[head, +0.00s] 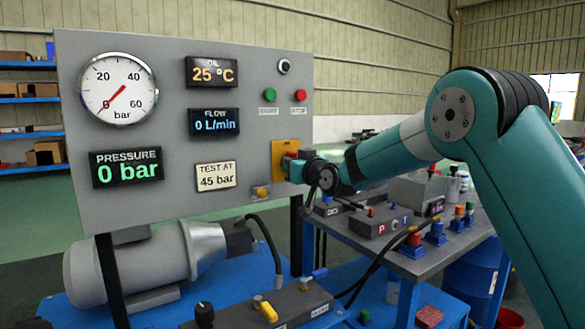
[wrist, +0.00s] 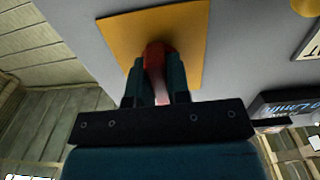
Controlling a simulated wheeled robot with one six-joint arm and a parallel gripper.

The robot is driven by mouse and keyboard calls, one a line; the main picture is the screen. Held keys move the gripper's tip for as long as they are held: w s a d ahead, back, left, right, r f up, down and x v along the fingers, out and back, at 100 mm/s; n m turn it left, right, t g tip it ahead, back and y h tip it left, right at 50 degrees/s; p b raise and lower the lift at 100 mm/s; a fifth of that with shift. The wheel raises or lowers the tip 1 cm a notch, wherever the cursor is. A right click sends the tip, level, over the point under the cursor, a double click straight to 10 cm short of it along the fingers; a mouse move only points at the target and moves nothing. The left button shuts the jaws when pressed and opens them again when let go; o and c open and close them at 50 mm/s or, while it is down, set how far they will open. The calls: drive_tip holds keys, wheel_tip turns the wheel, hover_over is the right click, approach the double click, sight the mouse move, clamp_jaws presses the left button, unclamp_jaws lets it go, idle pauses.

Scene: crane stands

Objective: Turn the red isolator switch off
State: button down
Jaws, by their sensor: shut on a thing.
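The red isolator switch (wrist: 154,56) sits on a yellow plate (head: 278,152) at the right edge of the grey panel (head: 200,150). In the wrist view the yellow plate (wrist: 193,40) fills the top middle, with the red handle between my fingers. My gripper (wrist: 157,84) is shut on the red handle. In the head view my gripper (head: 296,160) reaches the plate from the right and hides most of the switch. The handle's exact angle is hard to tell because the fingers cover its sides.
The panel holds a round gauge (head: 118,89) at zero, a pressure display (head: 127,167) reading 0 bar, and green (head: 269,95) and red (head: 300,95) buttons. A bench (head: 400,245) with fittings stands below my arm. A motor (head: 130,265) lies below the panel.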

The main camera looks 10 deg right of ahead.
drive_tip(key=c, duration=1.1)
unclamp_jaws()
drive_tip(key=shift+s, duration=0.1)
drive_tip(key=b+v, duration=0.2)
drive_tip(key=v, duration=1.5)
drive_tip(key=shift+s+b, duration=0.1)
drive_tip(key=shift+b, duration=0.3)
